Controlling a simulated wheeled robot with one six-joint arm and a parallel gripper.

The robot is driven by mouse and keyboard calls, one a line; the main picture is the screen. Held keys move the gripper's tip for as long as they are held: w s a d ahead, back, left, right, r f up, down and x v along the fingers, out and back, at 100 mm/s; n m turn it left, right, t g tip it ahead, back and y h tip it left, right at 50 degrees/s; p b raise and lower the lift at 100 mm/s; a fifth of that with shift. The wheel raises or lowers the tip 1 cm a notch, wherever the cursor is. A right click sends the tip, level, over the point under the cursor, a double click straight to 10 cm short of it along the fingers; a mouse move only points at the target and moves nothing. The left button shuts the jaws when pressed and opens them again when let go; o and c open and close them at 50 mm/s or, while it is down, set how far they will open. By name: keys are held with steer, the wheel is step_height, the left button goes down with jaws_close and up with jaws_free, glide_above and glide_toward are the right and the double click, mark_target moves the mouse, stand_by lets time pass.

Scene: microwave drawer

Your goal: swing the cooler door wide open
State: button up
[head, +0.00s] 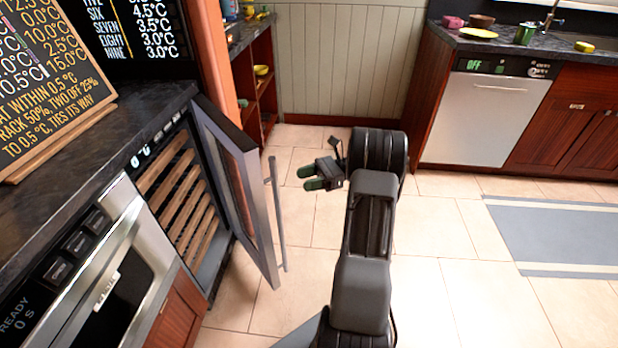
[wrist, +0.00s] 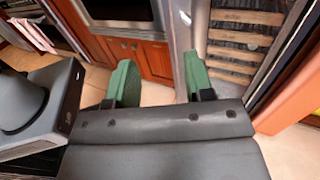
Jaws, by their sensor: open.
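The cooler door (head: 237,188) stands partly open, swung out from the cooler (head: 178,195) under the left counter. It has a dark frame, a glass panel and a long vertical bar handle (head: 277,213). Wooden racks show inside the cooler, and also in the wrist view (wrist: 240,40). My gripper (head: 309,178) is to the right of the door and handle, apart from them, with its green fingers pointing left. In the wrist view its two fingers (wrist: 158,82) are spread with nothing between them. How far off the handle is in depth is hard to tell.
A microwave drawer (head: 112,265) sits left of the cooler in the same counter. Open shelves (head: 262,85) stand behind the door. A dishwasher (head: 492,115) and a grey rug (head: 560,235) lie to the right. The tiled floor (head: 300,225) around the door is clear.

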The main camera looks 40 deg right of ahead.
steer(key=shift+s+a+r, duration=0.2)
steer(key=shift+s, duration=0.25)
steer(key=shift+s+a+r, duration=0.2)
steer(key=shift+s, duration=0.25)
